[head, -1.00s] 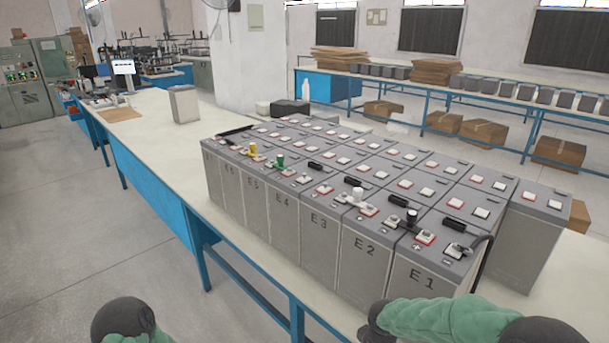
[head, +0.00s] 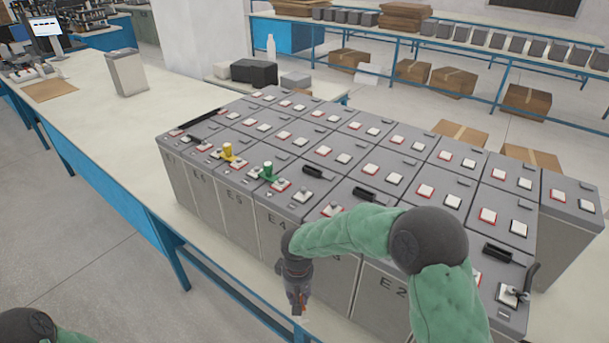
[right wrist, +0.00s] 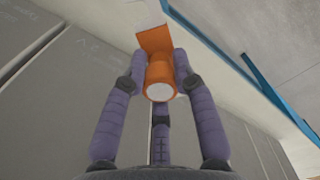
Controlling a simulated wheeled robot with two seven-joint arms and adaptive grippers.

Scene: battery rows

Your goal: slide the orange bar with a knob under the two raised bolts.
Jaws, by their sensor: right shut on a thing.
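The orange bar (head: 301,309) hangs in my right gripper (head: 298,291), low in front of the battery row, beside the E4 and E3 fronts. In the right wrist view the right gripper (right wrist: 160,72) is shut on the round orange knob (right wrist: 159,75), and the flat orange bar (right wrist: 153,39) extends beyond the fingers. One small raised bolt (head: 306,193) shows on the E4 top and another (head: 333,208) on the E3 top, partly beside my sleeve. The bar is apart from both. My left arm shows only at the bottom left corner; its gripper is out of view.
A yellow knob (head: 227,151) and a green knob (head: 267,169) stand on the front batteries to the left. My right arm hides the tops toward E2.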

